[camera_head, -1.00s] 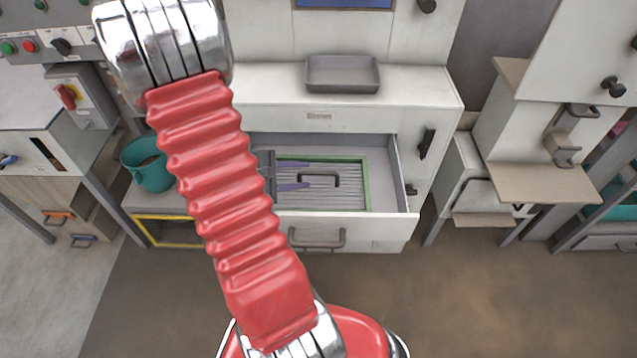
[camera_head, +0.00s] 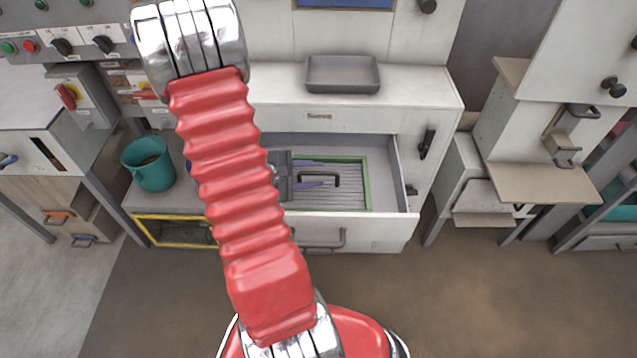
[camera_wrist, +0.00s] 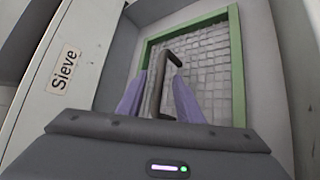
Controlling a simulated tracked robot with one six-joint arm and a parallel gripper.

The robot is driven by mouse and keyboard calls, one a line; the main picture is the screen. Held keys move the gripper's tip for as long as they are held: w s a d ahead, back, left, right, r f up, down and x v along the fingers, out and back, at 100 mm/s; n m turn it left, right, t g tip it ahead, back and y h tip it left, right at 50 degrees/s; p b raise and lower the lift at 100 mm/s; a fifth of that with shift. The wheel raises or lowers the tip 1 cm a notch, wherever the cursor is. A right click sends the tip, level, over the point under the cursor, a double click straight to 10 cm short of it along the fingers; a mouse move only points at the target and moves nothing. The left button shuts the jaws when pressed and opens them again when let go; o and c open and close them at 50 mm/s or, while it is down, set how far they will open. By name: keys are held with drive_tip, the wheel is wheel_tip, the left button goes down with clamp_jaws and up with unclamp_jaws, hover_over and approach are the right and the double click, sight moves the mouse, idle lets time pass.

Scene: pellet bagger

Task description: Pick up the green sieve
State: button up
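The green sieve (camera_head: 367,185) lies in the open drawer, a green frame around a grey mesh with a dark bar handle (camera_head: 338,178) standing up from it. The wrist view shows its frame (camera_wrist: 238,65), mesh and handle (camera_wrist: 157,95). My gripper (camera_head: 318,174) is over the left part of the sieve, its two purple fingers apart. In the wrist view the handle appears between the open fingers (camera_wrist: 160,78); I cannot tell whether they touch it. My gripper and arm hide the sieve's left side.
The drawer's front (camera_head: 375,232) and right wall (camera_head: 403,175) enclose the sieve. A label reading "Sieve" (camera_wrist: 63,70) is on the cabinet. A grey tray (camera_head: 343,75) stands on top. A teal jug (camera_head: 152,168) stands left, above a yellow-framed opening (camera_head: 178,232).

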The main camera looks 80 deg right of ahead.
drive_tip(key=shift+c, duration=0.2)
clamp_jaws()
idle(1.1)
